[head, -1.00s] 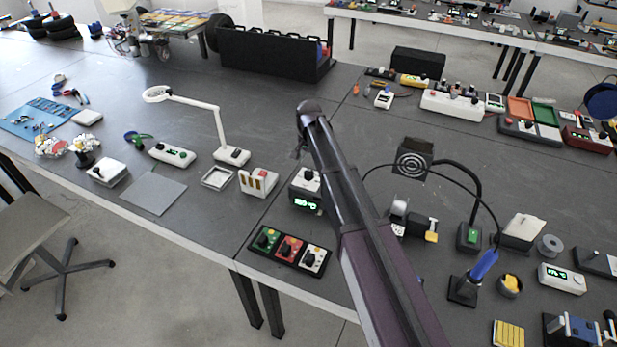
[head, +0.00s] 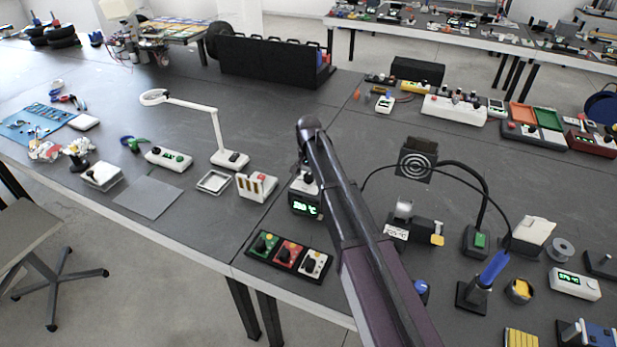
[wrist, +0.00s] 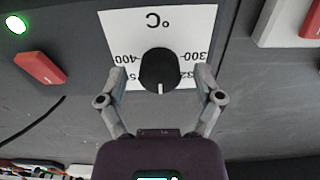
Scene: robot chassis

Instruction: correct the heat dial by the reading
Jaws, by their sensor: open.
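The heat dial is a black round knob (wrist: 159,70) with a white pointer mark. It sits on a white scale plate (wrist: 190,25) marked °C, with 300 and 400 readable and other numbers partly covered. The plate appears upside down in the wrist view, and the pointer faces the picture's bottom. My gripper (wrist: 160,80) is open, with one finger on each side of the knob and visible gaps between. In the head view, the dark heat station (head: 297,206) has a lit green °C display, its digits too small to read surely. My arm hides part of the station.
A panel with green, red and white knob blocks (head: 288,257) stands in front of the station. A white holder (head: 256,186) is to its left. A black fan unit (head: 417,160) and a soldering iron stand (head: 472,297) are right of my arm.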

